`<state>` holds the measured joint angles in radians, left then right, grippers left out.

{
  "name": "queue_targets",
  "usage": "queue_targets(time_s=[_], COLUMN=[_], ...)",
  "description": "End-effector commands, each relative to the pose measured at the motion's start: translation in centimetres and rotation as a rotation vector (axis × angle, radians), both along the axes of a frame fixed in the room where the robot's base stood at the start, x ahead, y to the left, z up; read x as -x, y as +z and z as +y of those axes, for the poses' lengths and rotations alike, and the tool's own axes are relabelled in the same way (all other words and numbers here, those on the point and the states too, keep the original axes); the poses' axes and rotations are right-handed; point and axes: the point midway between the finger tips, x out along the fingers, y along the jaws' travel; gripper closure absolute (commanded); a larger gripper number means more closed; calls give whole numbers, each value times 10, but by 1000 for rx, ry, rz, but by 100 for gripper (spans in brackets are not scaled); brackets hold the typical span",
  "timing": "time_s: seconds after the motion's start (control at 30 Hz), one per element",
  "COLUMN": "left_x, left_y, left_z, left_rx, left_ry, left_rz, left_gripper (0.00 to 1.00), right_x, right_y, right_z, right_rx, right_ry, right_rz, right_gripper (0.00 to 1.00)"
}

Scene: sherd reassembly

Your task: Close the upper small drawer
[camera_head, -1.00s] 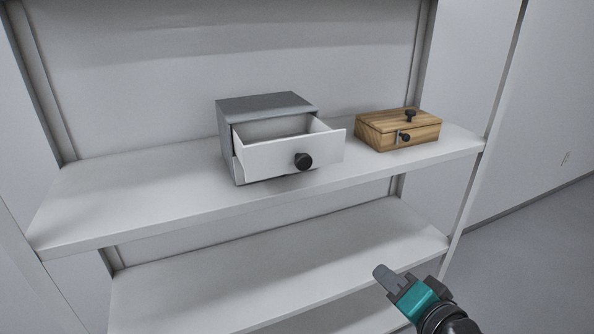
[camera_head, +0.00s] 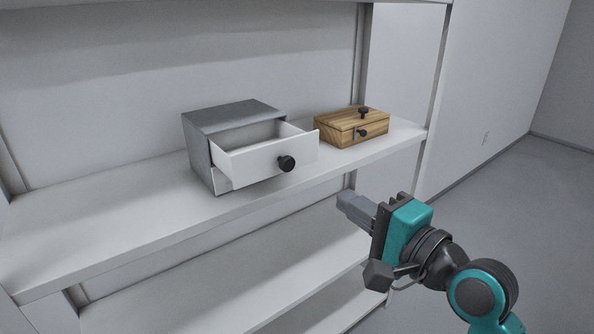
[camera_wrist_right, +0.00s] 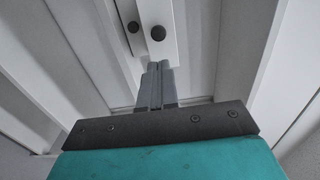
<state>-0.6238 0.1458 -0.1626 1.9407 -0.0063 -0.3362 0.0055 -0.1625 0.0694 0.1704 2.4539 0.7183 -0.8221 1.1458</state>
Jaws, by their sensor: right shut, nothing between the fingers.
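The grey drawer cabinet (camera_head: 200,140) stands on the white shelf. Its upper small drawer (camera_head: 262,162) is pulled well out, with a round black knob (camera_head: 286,164) on its white front. My right gripper (camera_head: 342,199) is shut and empty, in front of the shelf, lower than the open drawer and to its right, touching nothing. In the right wrist view the shut fingers (camera_wrist_right: 157,68) point towards the drawer front, with a black knob (camera_wrist_right: 158,33) just beyond the tips and a second black knob (camera_wrist_right: 133,27) to its left. My left gripper is out of view.
A wooden box (camera_head: 345,130) with black fittings sits on the same shelf (camera_head: 120,215), right of the cabinet. A lower shelf (camera_head: 230,290) lies beneath. Shelf uprights (camera_head: 437,80) stand at the right. The space in front of the drawer is free.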

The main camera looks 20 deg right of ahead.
Motion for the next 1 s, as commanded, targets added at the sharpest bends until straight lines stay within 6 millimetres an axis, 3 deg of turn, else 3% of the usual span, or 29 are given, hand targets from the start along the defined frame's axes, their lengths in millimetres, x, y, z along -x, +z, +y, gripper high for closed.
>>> queue_targets(time_s=[0.4,0.6,1.0], left_x=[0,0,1], left_y=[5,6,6], left_z=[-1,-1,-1], left_rx=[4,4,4], left_ry=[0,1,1], left_rz=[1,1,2], left_gripper=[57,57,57], right_x=[-78,-108,-122], right_y=[2,1,0], right_z=[29,40,45], right_rx=[1,2,3], right_ry=[1,2,1], right_rz=[-4,-2,0], right_gripper=[100,100,100])
